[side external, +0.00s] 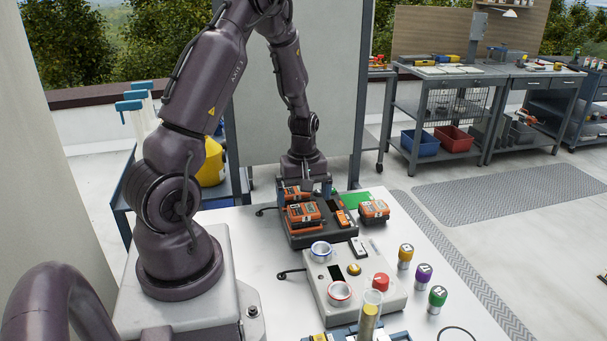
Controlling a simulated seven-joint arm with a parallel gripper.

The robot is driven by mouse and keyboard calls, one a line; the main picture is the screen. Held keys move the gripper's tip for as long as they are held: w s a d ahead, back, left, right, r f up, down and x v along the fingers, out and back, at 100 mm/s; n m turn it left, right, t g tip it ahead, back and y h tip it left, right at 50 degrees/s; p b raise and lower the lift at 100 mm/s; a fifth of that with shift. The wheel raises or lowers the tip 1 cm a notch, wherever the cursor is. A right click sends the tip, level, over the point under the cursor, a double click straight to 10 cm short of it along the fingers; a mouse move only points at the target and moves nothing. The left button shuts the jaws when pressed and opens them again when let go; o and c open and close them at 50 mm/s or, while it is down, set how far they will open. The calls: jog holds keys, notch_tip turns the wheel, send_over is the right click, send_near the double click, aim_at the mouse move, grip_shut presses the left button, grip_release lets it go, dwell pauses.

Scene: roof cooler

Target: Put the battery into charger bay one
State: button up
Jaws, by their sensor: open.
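The dark charger (322,239) sits on the white table. An orange-and-black battery (304,214) sits in its front left part. A second orange battery (294,193) shows behind it, at the back of the charger, partly hidden by my gripper. A third orange battery (374,209) is to the right of the charger, apart from it. My gripper (316,189) points down over the charger's back, beside or above the second battery; I cannot tell if it touches. It is open. The bay numbers are too small to read.
A pale control box (345,295) with a red button (380,282) stands in front of the charger. Yellow, purple and green labelled cylinders (423,274) stand to its right. A clear tube (370,314) is at the front. A grey panel (290,120) rises behind.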

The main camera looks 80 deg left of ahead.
aim_at(304, 209)
jog(key=w+d+r+m+t, duration=0.1)
jog(key=d+r+m, duration=0.3)
jog(key=d+r, duration=0.4)
jog(key=w+d+r+m+t, duration=0.15)
jog(key=d+r+m, duration=0.35)
jog(key=r, duration=0.6)
jog(key=s+d+r+m+t, duration=0.3)
jog(key=s+d+r+m, duration=0.2)
jog(key=s+d+m, duration=0.2)
jog(key=d+m, duration=0.2)
jog(key=d, duration=0.1)
jog(key=shift+s+r, duration=0.4)
